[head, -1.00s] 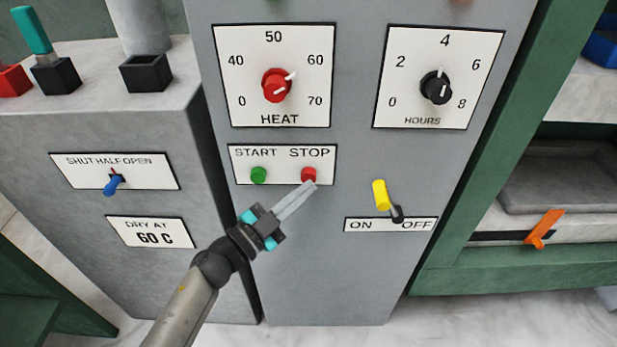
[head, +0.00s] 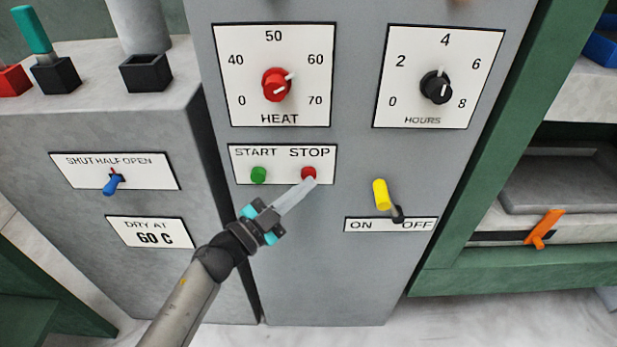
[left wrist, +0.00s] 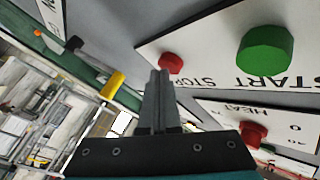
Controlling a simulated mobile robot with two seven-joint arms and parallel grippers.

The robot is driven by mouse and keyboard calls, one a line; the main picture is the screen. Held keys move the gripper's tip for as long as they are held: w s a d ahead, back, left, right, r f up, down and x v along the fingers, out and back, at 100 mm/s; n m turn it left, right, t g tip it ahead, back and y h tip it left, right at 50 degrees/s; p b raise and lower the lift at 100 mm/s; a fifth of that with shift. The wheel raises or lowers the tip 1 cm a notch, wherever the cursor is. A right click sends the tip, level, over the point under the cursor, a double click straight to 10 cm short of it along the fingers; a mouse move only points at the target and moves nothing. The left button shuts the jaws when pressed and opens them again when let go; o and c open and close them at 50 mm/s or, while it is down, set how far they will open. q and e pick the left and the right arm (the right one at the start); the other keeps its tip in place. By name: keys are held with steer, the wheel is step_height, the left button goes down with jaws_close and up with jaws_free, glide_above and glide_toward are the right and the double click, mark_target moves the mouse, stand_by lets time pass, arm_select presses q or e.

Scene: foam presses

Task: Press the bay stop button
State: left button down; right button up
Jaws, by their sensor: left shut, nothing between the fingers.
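The red stop button (head: 309,173) sits under the word STOP on a white plate (head: 282,178) on the grey cabinet. My left gripper (head: 312,183) is shut and empty, its fingertips just below and in front of the red button. In the left wrist view the shut fingers (left wrist: 160,75) point at the red button (left wrist: 171,63) and their tips overlap its lower edge. I cannot tell whether they touch it. The green start button (head: 258,175) is to the left on the same plate. It looks large in the left wrist view (left wrist: 264,50). My right gripper is not in view.
Above the plate are a red HEAT knob (head: 276,85) and a black HOURS knob (head: 436,87). A yellow-handled switch (head: 381,195) sticks out at the right, over an ON OFF label. A blue lever (head: 113,184) is on the left cabinet.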

arm_select(q)
steer(key=shift+s+p, duration=0.55)
steer(key=shift+s, duration=0.4)
steer(key=s+p, duration=0.2)
steer(key=s, duration=0.3)
stand_by(0.9)
